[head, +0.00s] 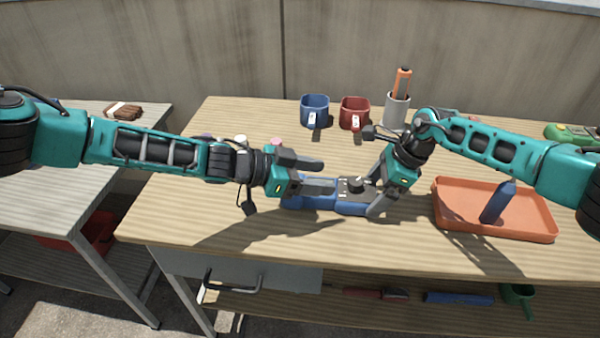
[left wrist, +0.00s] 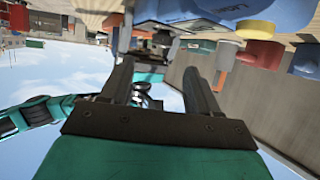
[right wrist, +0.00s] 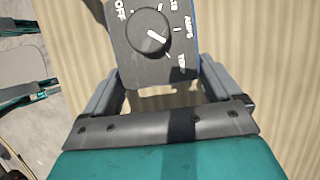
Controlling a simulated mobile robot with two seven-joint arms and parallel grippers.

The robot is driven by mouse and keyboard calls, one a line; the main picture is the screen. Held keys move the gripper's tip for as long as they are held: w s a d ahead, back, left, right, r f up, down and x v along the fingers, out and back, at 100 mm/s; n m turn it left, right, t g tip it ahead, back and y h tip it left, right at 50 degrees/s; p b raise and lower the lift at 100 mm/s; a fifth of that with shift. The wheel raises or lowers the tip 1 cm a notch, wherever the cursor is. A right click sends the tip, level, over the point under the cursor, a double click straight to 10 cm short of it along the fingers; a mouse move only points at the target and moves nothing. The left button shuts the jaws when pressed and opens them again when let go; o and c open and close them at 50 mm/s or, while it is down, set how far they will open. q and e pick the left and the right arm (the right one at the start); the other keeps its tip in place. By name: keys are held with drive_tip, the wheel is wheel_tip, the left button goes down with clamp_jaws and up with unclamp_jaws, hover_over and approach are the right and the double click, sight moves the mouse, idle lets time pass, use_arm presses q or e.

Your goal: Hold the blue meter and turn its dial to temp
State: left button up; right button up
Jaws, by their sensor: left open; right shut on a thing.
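The blue meter (head: 328,207) lies flat at the front middle of the bench, its grey face with a round dial (head: 357,184) on top. In the right wrist view the dial (right wrist: 149,30) shows OFF, AMPS and TEMP labels; its white pointer slants to the lower right, on the TEMP side. I cannot tell whether it lines up exactly. My right gripper (head: 378,190) is shut on the right end of the meter, one finger at each side. My left gripper (head: 326,175) is open and empty above the meter's left part, fingers pointing right toward the dial.
An orange tray (head: 460,225) holding a blue object (head: 497,202) stands to the right. Behind are a blue mug (head: 314,108), a red mug (head: 354,112) and a grey cup (head: 396,112) with an orange item. The front left of the bench is clear.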

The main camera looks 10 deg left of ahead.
drive_tip(key=shift+s+f, duration=0.1)
drive_tip(key=shift+f, duration=0.2)
use_arm(q)
drive_tip(key=v, duration=0.3)
drive_tip(key=shift+s+a+r, duration=0.15)
drive_tip(key=shift+s+a, duration=0.05)
drive_tip(key=shift+a, duration=0.1)
